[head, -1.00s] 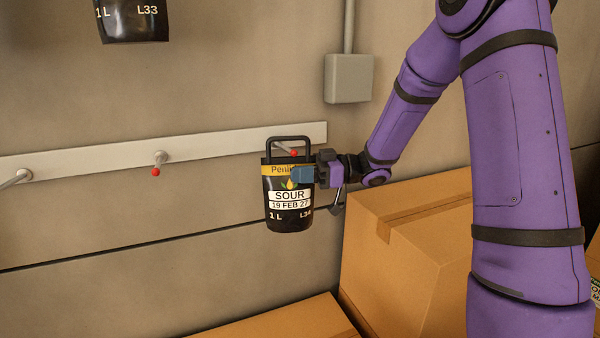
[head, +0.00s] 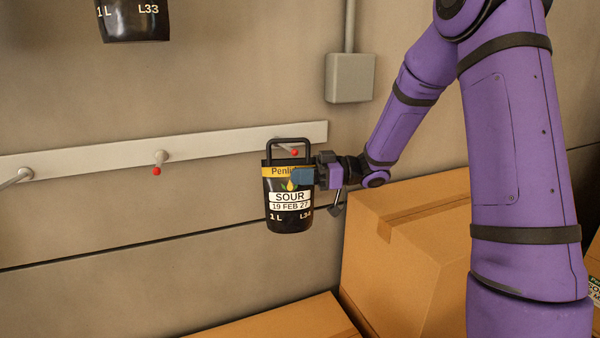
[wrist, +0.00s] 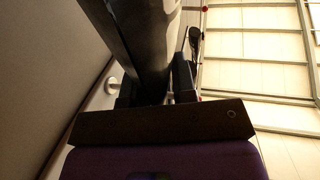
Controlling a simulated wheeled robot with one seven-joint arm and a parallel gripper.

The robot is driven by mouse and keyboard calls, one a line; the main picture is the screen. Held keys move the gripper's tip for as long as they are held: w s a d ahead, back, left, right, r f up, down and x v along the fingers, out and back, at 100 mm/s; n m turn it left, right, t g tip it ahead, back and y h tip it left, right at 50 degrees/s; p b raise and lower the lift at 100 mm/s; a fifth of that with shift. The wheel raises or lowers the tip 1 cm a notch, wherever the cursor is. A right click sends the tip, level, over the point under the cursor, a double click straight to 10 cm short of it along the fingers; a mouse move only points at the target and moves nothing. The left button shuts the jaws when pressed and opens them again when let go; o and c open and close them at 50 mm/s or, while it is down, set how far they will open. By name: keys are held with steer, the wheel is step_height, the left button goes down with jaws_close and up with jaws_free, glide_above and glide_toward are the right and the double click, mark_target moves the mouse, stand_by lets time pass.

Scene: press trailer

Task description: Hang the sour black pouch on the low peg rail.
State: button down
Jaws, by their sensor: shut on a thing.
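The black pouch (head: 289,216) labelled SOUR, with a yellow band and a black loop handle, is upright in the head view. My gripper (head: 302,178) is shut on its right side, below the handle. The pouch also fills the upper middle of the wrist view (wrist: 145,35), between my fingers (wrist: 155,88). The low peg rail (head: 100,152) is a pale strip on the wall. Its right peg, with a red tip (head: 294,152), shows within the handle's loop. I cannot tell whether the handle touches that peg.
A middle peg with a red tip (head: 157,170) and a left peg (head: 14,179) are bare. Another black pouch (head: 133,25) hangs at the top left. A grey box (head: 348,78) is on the wall. Cardboard boxes (head: 405,235) stand below and right of my gripper.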

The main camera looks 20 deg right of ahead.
steer(key=shift+w+f, duration=0.2)
steer(key=shift+f, duration=0.1)
stand_by(0.5)
